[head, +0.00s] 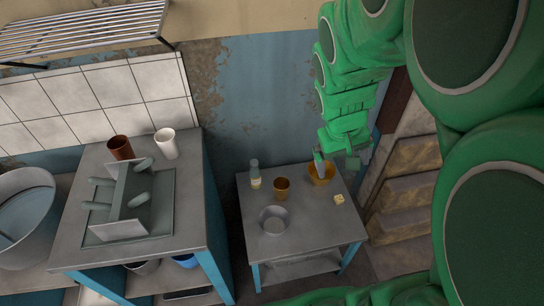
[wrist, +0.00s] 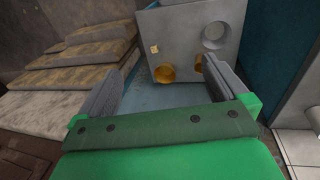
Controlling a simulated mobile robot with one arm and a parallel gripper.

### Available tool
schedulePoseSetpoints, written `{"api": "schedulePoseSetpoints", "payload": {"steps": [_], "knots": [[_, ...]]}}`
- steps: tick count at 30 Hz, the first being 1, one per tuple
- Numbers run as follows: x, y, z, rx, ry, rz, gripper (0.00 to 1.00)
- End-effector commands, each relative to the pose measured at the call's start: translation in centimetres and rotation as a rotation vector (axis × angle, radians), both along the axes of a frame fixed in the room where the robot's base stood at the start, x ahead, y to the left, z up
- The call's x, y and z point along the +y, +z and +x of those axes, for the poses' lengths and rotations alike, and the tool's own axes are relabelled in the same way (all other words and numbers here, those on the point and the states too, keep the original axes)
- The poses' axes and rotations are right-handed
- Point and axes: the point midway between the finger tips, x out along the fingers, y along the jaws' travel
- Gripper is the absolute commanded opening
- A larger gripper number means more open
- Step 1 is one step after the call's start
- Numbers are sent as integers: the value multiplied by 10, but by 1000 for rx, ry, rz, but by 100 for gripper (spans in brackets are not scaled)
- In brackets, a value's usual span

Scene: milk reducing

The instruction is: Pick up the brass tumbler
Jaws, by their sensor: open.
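The brass tumbler (head: 281,189) stands upright on the small grey table (head: 334,238), left of a wider brass bowl (head: 323,179). In the wrist view the tumbler (wrist: 198,66) is partly hidden behind the right finger, and the brass bowl (wrist: 165,74) shows between the fingers. My gripper (head: 337,161) is above the table's back right part, over the bowl and to the right of the tumbler. In the wrist view my gripper (wrist: 161,70) has its fingers wide apart with nothing held.
A grey metal bowl (head: 273,222), a bottle (head: 255,175) and a small yellow block (head: 339,199) share the table. A taller counter (head: 190,225) with a rack and two cups stands left. Stone steps (head: 410,190) rise at right. The table's front right is clear.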

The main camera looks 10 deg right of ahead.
Motion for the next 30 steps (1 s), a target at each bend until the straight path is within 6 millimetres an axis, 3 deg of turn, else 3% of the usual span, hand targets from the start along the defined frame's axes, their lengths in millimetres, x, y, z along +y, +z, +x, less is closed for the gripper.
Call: {"api": "schedulePoseSetpoints", "payload": {"steps": [15,30], "knots": [[-83,-60,120,-131,146,-131,100],[-132,-145,210,-249,349,-155,100]]}}
